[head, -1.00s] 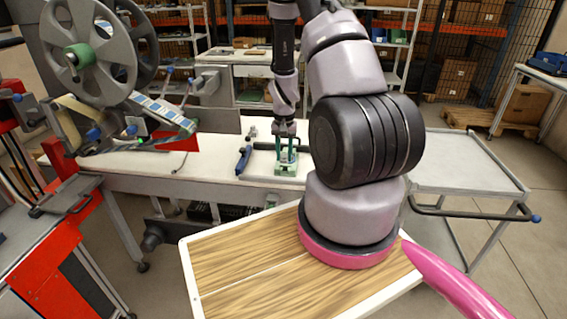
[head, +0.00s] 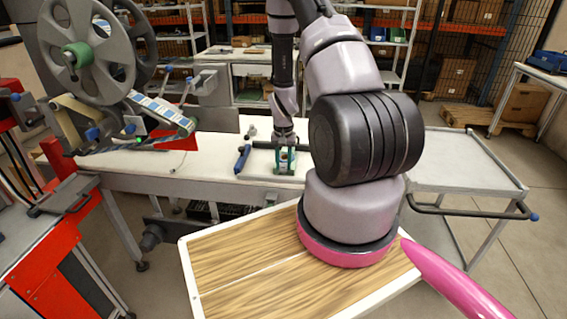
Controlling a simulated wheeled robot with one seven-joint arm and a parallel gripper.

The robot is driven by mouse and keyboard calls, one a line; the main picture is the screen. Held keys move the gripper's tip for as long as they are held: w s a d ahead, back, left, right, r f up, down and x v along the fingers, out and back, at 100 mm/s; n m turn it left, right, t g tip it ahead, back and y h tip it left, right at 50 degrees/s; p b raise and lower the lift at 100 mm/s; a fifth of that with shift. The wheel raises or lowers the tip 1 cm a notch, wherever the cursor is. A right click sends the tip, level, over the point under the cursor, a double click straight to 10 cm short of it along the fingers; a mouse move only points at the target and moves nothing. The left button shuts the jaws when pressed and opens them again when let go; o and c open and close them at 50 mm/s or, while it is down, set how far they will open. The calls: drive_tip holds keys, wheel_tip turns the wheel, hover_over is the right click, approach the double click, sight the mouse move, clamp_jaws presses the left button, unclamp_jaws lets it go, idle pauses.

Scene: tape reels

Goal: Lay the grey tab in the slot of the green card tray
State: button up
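The green card tray (head: 284,169) stands on the white bench top, small in the head view. Its green sides rise around a pale patch. My gripper (head: 285,148) points straight down at the tray, its fingertips at or just above the tray's top. The fingers are too small and too mixed with the tray's green sides to show whether they are open or shut. I cannot make out the grey tab; it may be hidden by my gripper or the tray.
A blue-handled tool (head: 243,158) lies left of the tray, with a small dark-and-grey tool (head: 250,132) behind it. A dark bar lies beside the tray. A large tape reel (head: 85,55) stands at the left. The bench top (head: 205,160) is clear between them.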

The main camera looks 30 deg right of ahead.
drive_tip(key=shift+o, duration=1.4)
wheel_tip(320, 180, up, 13)
wheel_tip(320, 180, up, 11)
drive_tip(key=t, duration=0.2)
hover_over(283, 167)
drive_tip(key=a, duration=0.3)
drive_tip(key=s+a+r+n+t+y, duration=0.1)
drive_tip(key=s+a+r, duration=0.1)
drive_tip(key=r, duration=0.4)
drive_tip(key=s+a+r+t, duration=0.1)
drive_tip(key=s+a+r, duration=0.1)
drive_tip(key=r, duration=0.4)
drive_tip(key=s+a+r+n+t+y, duration=0.1)
drive_tip(key=s+a+r+t, duration=0.2)
drive_tip(key=s+r, duration=0.9)
drive_tip(key=s+a, duration=0.3)
drive_tip(key=shift+s+r+n, duration=0.25)
drive_tip(key=shift+r+n, duration=0.05)
drive_tip(key=shift+r, duration=0.1)
